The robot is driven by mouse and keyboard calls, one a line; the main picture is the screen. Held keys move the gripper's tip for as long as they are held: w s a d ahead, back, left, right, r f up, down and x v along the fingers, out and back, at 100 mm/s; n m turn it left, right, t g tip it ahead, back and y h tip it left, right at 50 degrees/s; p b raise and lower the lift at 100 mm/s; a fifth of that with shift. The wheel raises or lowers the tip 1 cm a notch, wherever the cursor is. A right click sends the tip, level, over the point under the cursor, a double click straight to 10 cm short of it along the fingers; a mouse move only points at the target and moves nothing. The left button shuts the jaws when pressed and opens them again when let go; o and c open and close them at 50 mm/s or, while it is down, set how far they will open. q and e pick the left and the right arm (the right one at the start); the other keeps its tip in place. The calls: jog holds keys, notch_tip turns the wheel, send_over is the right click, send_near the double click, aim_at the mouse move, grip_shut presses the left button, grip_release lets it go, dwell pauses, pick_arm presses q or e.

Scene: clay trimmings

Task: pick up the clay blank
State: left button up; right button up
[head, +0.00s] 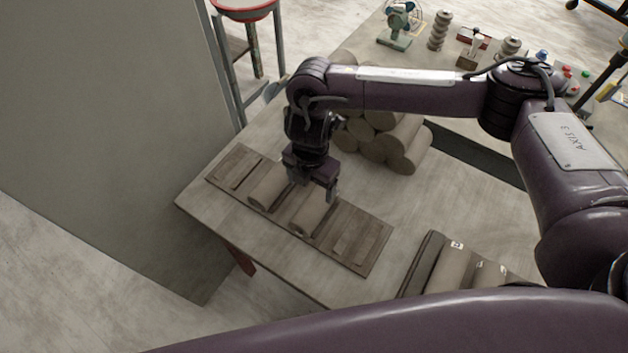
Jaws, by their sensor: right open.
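Several grey-brown clay blanks, plain cylinders, are in the head view. One clay blank (268,187) lies in the left part of a slotted wooden board (375,245), and a second (308,213) lies to its right. More blanks are stacked in a pile (408,150) behind the board, partly hidden by my right arm. My right gripper (314,188) points down with its jaws apart and nothing seen between them. It is over the board, by the upper end of the second blank; I cannot tell whether it touches it. My left gripper is out of view.
A second holder (424,262) with marked cylinders stands at the table's front right, partly hidden by my purple arm part. A small fan (400,22), ribbed stacks (439,30) and small coloured items are at the back. A grey panel (110,120) stands left of the table.

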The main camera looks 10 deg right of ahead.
aim_at(315, 202)
jog(key=shift+s+d+f, duration=0.2)
jog(key=shift+s+f+p, duration=0.35)
jog(key=shift+f+p, duration=0.05)
jog(key=shift+f, duration=0.15)
jog(key=shift+s+f+p, duration=0.3)
jog(key=shift+f+p, duration=0.05)
jog(key=shift+f, duration=0.2)
notch_tip(315, 202, down, 3)
jog(key=shift+d+p, duration=0.1)
jog(key=shift+p, duration=0.4)
jog(key=shift+f, duration=0.75)
jog(key=c, duration=0.8)
jog(key=shift+w, duration=0.1)
jog(key=c, duration=0.5)
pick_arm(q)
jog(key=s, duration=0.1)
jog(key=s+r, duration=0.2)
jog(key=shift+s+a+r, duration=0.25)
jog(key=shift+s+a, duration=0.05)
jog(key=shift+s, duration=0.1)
pick_arm(e)
jog(key=shift+r, duration=0.1)
jog(key=shift+c, duration=0.9)
